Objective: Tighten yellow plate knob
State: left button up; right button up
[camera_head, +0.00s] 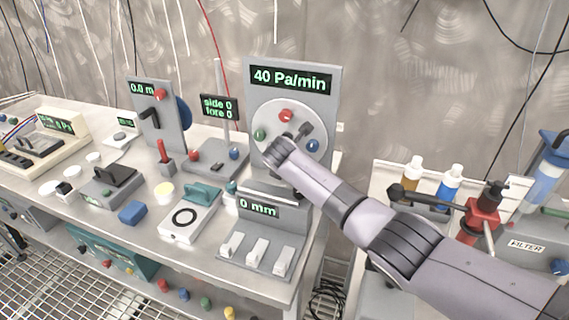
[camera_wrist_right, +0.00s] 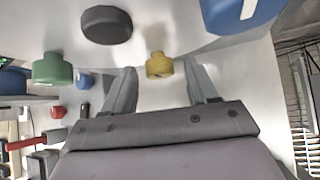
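The round grey plate (camera_head: 262,117) stands upright on the panel under a "40 Pa/min" display. Contact is not apparent. My left gripper is not in view.
The bench (camera_head: 140,232) holds several instruments close by. A "0 mm" box (camera_head: 262,232) with white switches stands below the plate. A teal-and-white device (camera_head: 190,217) sits left of it.

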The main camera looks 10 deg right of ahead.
jog(key=c, duration=0.9)
jog(key=shift+s+d+r+m+t+y+p, duration=0.15)
jog(key=shift+m+t+y+p, duration=0.15)
jog(key=shift+p, duration=0.75)
jog(key=shift+f+m+t+y+p, duration=0.25)
jog(key=shift+m+t+y+p, duration=0.05)
jog(key=shift+t+y, duration=0.2)
jog(key=o, duration=1)
